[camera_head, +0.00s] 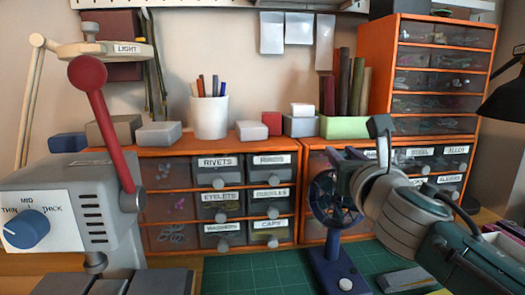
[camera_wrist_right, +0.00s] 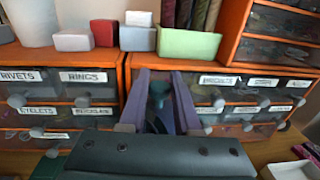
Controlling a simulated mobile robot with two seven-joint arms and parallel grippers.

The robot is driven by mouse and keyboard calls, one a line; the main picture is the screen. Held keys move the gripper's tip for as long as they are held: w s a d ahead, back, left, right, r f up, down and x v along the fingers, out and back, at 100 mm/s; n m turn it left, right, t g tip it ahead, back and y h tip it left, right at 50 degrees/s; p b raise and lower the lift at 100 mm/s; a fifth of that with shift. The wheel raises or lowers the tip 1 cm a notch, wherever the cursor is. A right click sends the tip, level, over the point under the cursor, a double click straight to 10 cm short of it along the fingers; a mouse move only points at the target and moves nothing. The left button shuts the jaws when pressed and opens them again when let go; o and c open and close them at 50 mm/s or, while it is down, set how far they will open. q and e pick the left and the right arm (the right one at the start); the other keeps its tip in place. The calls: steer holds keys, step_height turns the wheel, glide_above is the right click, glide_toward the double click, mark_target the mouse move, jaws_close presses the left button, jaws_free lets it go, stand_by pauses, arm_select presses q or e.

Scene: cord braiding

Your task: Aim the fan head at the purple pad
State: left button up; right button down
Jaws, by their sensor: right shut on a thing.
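The small dark blue fan stands on the green cutting mat (camera_head: 215,275) in the head view. Its round caged head (camera_head: 333,200) sits above a flat blue base (camera_head: 338,272) with a white knob. My right gripper (camera_head: 338,160) reaches in from the right and is shut on the fan head near its top. In the right wrist view the two purple fingers (camera_wrist_right: 168,100) stand on either side of a dark teal part. My wrist hides part of the fan's right side. I cannot make out a purple pad for certain. My left gripper is not in view.
A grey machine with a blue dial (camera_head: 27,229) and red lever (camera_head: 105,130) stands at the left. Orange drawer units (camera_head: 300,190) with labelled drawers line the back. A grey block (camera_head: 407,279) lies right of the fan base. The mat left of the fan is clear.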

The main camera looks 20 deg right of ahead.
steer(key=shift+n+y, duration=0.4)
steer(key=shift+y, duration=0.1)
steer(key=shift+d+n+t+y+p, duration=0.1)
steer(key=shift+n+t+y+p, duration=0.2)
steer(key=shift+n+y, duration=0.45)
steer(key=n+y, duration=0.1)
steer(key=y, duration=0.1)
steer(key=shift+f+y+b, duration=0.1)
steer(key=shift+y+b, duration=0.25)
steer(key=n+y+b, duration=0.2)
steer(key=y+b, duration=0.1)
steer(key=n+y+b, duration=0.2)
steer(key=y+b, duration=0.1)
steer(key=shift+f, duration=0.2)
steer(key=shift+r+n+g+y+b, duration=0.25)
steer(key=shift+n+g+y+b, duration=0.3)
steer(key=shift+y+b, duration=0.3)
steer(key=c, duration=0.6)
jaws_free()
steer(key=shift+s, duration=0.1)
